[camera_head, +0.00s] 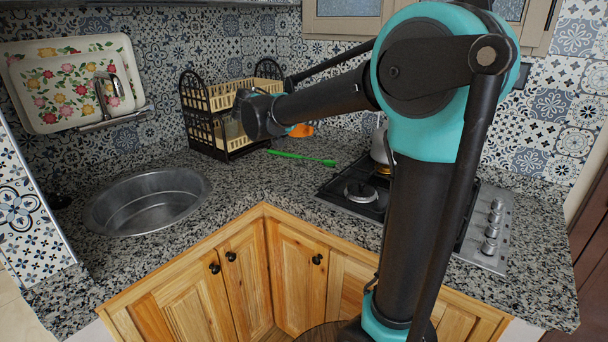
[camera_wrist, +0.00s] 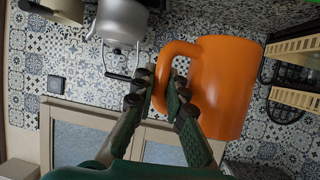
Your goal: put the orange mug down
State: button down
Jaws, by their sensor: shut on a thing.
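The orange mug (camera_wrist: 226,88) fills the right middle of the wrist view, its handle toward the left. My gripper (camera_wrist: 164,90) is shut on the mug's handle. In the head view only a small orange part of the mug (camera_head: 301,130) shows past my wrist, in front of the tiled wall between the dish rack and the stove. My arm hides the rest of it and most of the gripper there. I cannot tell how high the mug is above the counter.
A dark and cream dish rack (camera_head: 222,112) stands left of the mug. A green utensil (camera_head: 302,158) lies on the granite counter (camera_head: 262,192). A metal kettle (camera_wrist: 121,22) stands on the gas stove (camera_head: 356,187) to the right. A round sink (camera_head: 147,203) is at left.

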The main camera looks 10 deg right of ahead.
notch_tip(320, 180, down, 18)
jog(key=shift+f, duration=0.1)
dwell(0.4)
jog(key=c, duration=1.6)
grip_release()
jog(key=shift+o, duration=0.2)
jog(key=shift+s, duration=0.1)
jog(key=v, duration=1)
jog(key=shift+r+v, duration=0.25)
jog(key=shift+v, duration=1.15)
jog(key=shift+r+v, duration=0.25)
jog(key=shift+v, duration=1.2)
